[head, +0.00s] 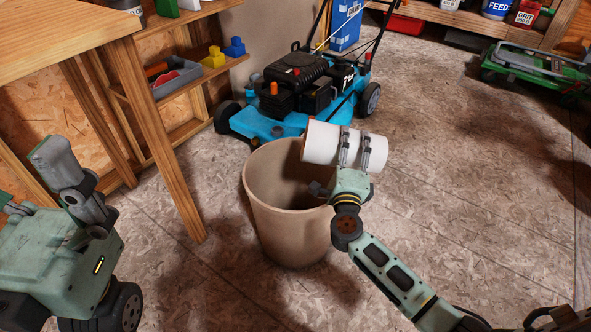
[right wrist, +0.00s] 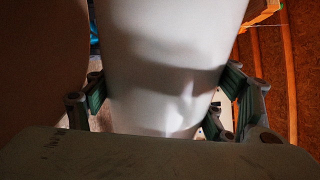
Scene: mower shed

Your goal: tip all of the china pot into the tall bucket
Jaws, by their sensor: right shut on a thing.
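The tall bucket (head: 290,225) is beige and stands upright on the floor in the middle of the head view. The china pot (head: 322,144) is a white cylinder, tipped onto its side above the bucket's right rim, with its left end over the opening. My right gripper (head: 355,149) is shut around the pot. In the right wrist view the white pot (right wrist: 170,60) fills the space between the fingers. The pot's contents and the bucket's bottom are hidden. My left gripper (head: 62,175) is partly cut off at the left edge; its finger spacing is unclear.
A blue and black mower (head: 300,98) stands close behind the bucket. A wooden bench (head: 65,35) with shelves is to the left, its leg (head: 165,150) near the bucket. A green machine (head: 540,72) is at the far right.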

